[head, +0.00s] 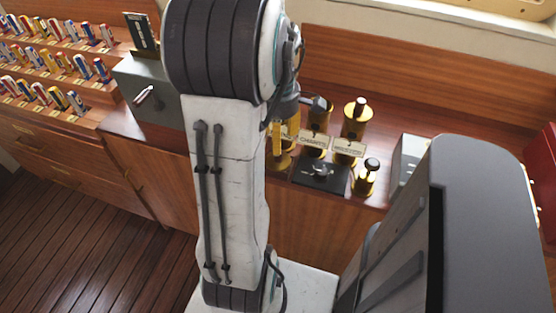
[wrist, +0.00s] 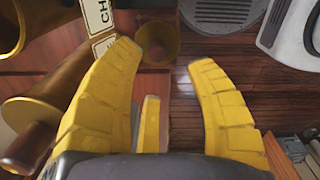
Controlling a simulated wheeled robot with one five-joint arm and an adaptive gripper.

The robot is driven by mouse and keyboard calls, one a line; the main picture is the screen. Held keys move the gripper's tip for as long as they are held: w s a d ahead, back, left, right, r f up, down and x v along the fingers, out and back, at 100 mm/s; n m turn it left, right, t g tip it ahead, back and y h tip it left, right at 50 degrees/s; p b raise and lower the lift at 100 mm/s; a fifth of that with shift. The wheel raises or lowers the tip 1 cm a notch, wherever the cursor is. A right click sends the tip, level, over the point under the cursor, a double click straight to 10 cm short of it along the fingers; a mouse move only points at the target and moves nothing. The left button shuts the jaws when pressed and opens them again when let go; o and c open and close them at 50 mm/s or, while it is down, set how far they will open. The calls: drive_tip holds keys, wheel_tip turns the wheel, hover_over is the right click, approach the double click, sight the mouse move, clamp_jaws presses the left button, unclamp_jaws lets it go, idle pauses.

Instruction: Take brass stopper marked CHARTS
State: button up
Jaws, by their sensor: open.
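A tag reading CHARTS (head: 314,140) hangs among the brass fittings on the wooden counter in the head view. A tag starting "CH" (wrist: 97,14) shows at the top of the wrist view. Which brass piece it belongs to is hard to tell. A brass piece with a brown knob (wrist: 28,148) lies at the left of the wrist view, outside my fingers. My gripper (wrist: 162,58) is open, with nothing held between its yellow fingers. A small brass cup (wrist: 158,38) shows just beyond the fingertips. In the head view my arm partly hides the gripper.
A dark-knobbed brass stopper (head: 366,176) stands near the counter's front edge, and a brass cylinder (head: 356,120) stands behind it. A black plate (head: 322,176) lies in front of the tags. A grey box (head: 150,92) stands left of my arm. Flag racks (head: 50,65) are farther left.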

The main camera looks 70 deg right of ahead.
sight(278, 160)
drive_tip(key=shift+d+f+b, duration=0.15)
drive_tip(key=shift+f+b, duration=0.05)
drive_tip(key=shift+f, duration=1.45)
drive_tip(key=shift+d+f+b, duration=0.1)
drive_tip(key=shift+f+b, duration=0.05)
drive_tip(key=shift+f, duration=1.5)
drive_tip(key=shift+o, duration=0.3)
clamp_jaws()
